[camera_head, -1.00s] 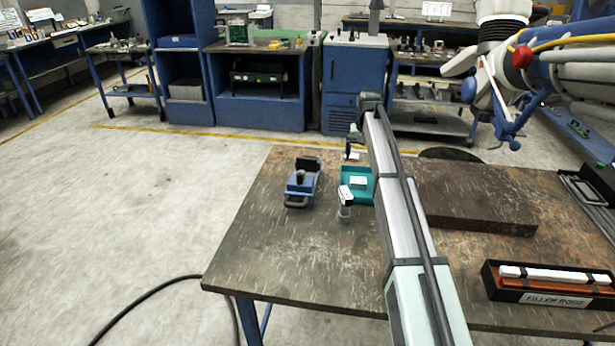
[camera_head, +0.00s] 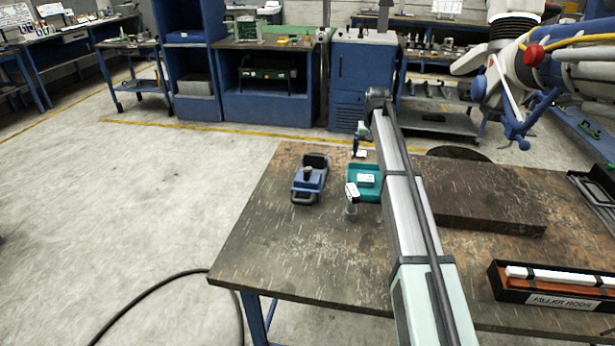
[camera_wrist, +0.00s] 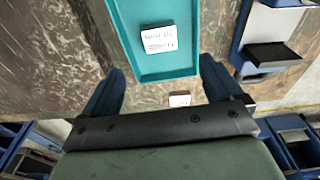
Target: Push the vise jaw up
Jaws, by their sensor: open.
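The vise (camera_head: 309,181) is a small blue block with a dark jaw and a grey handle. It stands near the left end of the workbench. In the wrist view part of the vise (camera_wrist: 262,48) shows at the upper right, with grey and black faces; it is cut off by the frame. My gripper (camera_wrist: 160,82) is open and empty, its two dark blue fingers wide apart. In the head view my gripper (camera_head: 360,140) hangs above the bench's far edge, right of the vise and apart from it.
A teal tray (camera_head: 369,196) with a white label lies right of the vise; the tray (camera_wrist: 190,58) also shows ahead of my fingers. A dark slab (camera_head: 480,205) and a filler rods box (camera_head: 545,299) lie right. The bench's front left is bare.

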